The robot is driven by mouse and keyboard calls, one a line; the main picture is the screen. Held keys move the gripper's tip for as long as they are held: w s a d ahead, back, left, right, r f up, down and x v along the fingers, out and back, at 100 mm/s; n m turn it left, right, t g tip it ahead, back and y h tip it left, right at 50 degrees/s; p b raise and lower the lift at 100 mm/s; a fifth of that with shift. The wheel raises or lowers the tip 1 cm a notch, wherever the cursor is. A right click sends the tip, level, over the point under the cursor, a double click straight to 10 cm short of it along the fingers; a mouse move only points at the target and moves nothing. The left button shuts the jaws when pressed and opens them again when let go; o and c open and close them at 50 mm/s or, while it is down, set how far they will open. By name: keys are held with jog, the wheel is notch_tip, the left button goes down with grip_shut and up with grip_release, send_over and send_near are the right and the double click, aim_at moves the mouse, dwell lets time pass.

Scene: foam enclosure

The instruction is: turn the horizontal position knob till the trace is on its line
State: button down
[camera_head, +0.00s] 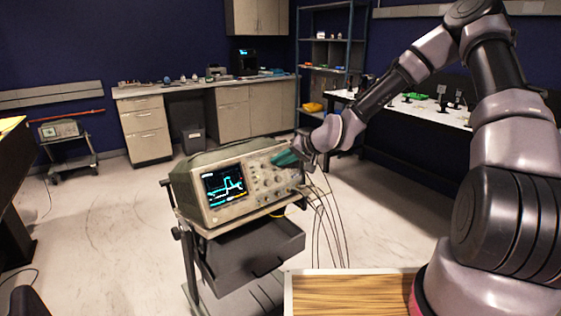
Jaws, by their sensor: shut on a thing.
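The oscilloscope (232,205) stands on a cart in the middle of the view. Its lit screen (225,185) shows a cyan stepped trace, with a low part on the left and a raised part right of the middle. I cannot tell at this size whether the trace is on its line. My gripper (285,159), with teal fingers, is at the upper right of the control panel. It is shut on a knob there; the fingers hide the knob, and its label cannot be read.
The cart's dark open drawer (255,255) juts out below the oscilloscope. Several dark cables (325,225) hang from the panel's right side. A wood-topped surface (345,293) lies at the bottom front. A white bench (430,110) stands behind my arm. Floor left of the cart is clear.

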jog(key=c, duration=1.1)
grip_release()
jog(key=shift+d, duration=0.1)
jog(key=v, duration=1)
jog(key=shift+s+d+r, duration=0.1)
jog(key=shift+d+r, duration=0.1)
jog(key=shift+r, duration=0.1)
